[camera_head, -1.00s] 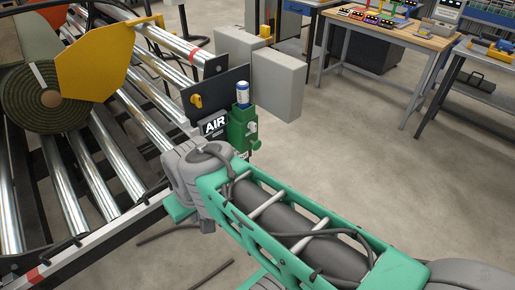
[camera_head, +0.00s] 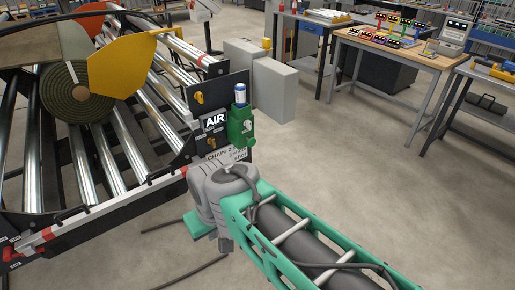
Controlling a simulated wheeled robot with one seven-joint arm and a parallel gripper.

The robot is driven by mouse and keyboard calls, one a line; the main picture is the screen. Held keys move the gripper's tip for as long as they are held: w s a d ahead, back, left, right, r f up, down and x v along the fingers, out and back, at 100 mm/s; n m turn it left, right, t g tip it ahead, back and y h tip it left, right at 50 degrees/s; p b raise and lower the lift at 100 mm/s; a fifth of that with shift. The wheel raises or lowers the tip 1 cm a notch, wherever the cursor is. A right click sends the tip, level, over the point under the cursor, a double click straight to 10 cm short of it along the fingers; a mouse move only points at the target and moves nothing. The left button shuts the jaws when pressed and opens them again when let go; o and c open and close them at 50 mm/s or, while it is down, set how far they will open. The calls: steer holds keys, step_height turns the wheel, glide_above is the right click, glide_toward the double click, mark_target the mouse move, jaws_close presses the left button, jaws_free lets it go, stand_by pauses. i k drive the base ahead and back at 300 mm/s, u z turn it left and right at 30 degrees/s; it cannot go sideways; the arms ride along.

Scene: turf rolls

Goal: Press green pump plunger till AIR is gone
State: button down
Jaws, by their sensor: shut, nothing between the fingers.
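The green pump (camera_head: 236,131) is mounted beside a dark panel at the end of the roller conveyor. A clear reservoir with a blue-and-white label (camera_head: 240,95) stands upright on top of it. A small pale knob (camera_head: 247,125) shows on the pump's right side; I cannot tell whether it is the plunger. The AIR sign (camera_head: 214,121) shows white letters on black, just left of the pump. My green and grey arm reaches in from the lower right, its grey joint below the pump. My gripper does not show.
A label reading CHAIN (camera_head: 219,156) sits below the panel, partly behind my arm. A yellow plate (camera_head: 121,63) and a turf roll (camera_head: 77,92) are on the conveyor at left. Grey boxes (camera_head: 273,88) stand behind the pump. Workbenches (camera_head: 400,40) are far right; the floor between is open.

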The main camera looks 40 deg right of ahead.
mark_target(251, 143)
steer(key=u, duration=0.05)
steer(key=i, duration=1.3)
steer(key=z, duration=0.65)
